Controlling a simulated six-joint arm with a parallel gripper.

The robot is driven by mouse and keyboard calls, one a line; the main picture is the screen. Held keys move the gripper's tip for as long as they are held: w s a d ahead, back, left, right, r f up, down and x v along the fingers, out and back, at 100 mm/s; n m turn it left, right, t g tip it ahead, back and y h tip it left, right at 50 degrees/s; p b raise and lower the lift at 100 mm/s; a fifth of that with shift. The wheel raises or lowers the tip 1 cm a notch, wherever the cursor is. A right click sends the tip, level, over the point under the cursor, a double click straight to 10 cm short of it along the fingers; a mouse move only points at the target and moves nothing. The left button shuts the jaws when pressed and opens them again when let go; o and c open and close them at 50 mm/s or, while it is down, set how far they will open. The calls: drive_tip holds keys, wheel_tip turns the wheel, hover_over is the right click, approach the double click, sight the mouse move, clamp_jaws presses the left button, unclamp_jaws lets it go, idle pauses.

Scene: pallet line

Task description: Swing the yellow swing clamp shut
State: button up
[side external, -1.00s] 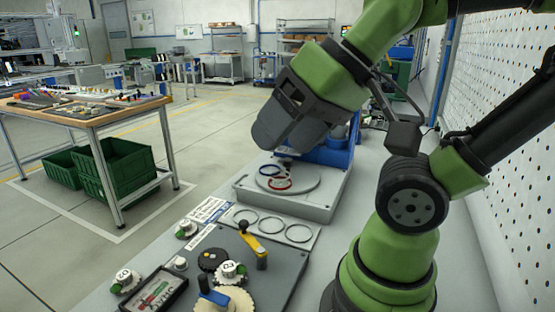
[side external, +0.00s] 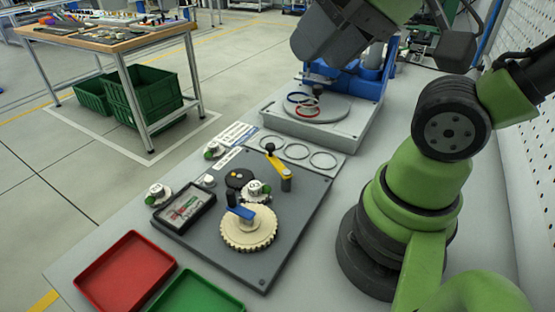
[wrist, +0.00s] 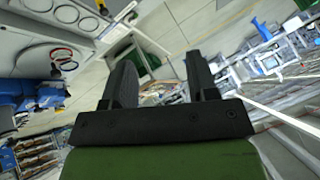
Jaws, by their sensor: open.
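The yellow swing clamp (side external: 278,164) is a short yellow arm on an upright post, with a black knob at its far end. It stands near the far right part of the dark grey plate (side external: 262,268). Its arm points away from the cream gear (side external: 249,236) and covers none of it. My gripper (wrist: 160,75) is open and empty in the wrist view, its two dark fingers apart. In the side external view only its dark body shows at the top edge, up and away from the clamp; the fingertips are cut off. I cannot make out the clamp in the wrist view.
A blue clamp (side external: 241,211) reaches over the gear. White knobs and a framed display (side external: 184,208) are on the plate's left. Behind stands a grey stand (side external: 321,127) with red and blue rings. Red (side external: 125,272) and green (side external: 199,295) trays lie in front.

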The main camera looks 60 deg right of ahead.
drive_tip(key=w+d+f+m+g, duration=0.1)
drive_tip(key=w, duration=0.2)
drive_tip(key=w+d+f+m+g+h, duration=0.1)
drive_tip(key=w+d+f+m, duration=0.1)
drive_tip(key=w, duration=0.1)
drive_tip(key=w+d+f+m+g, duration=0.1)
drive_tip(key=w+d+f+g, duration=0.1)
drive_tip(key=w, duration=0.1)
drive_tip(key=shift+w+m+h, duration=0.15)
drive_tip(key=shift+m+h, duration=0.15)
drive_tip(key=m+g, duration=0.3)
hover_over(270, 145)
wheel_tip(270, 145, down, 8)
drive_tip(key=shift+f, duration=0.85)
wheel_tip(270, 145, down, 9)
drive_tip(key=shift+r, duration=0.1)
drive_tip(key=shift+c, duration=0.6)
clamp_jaws()
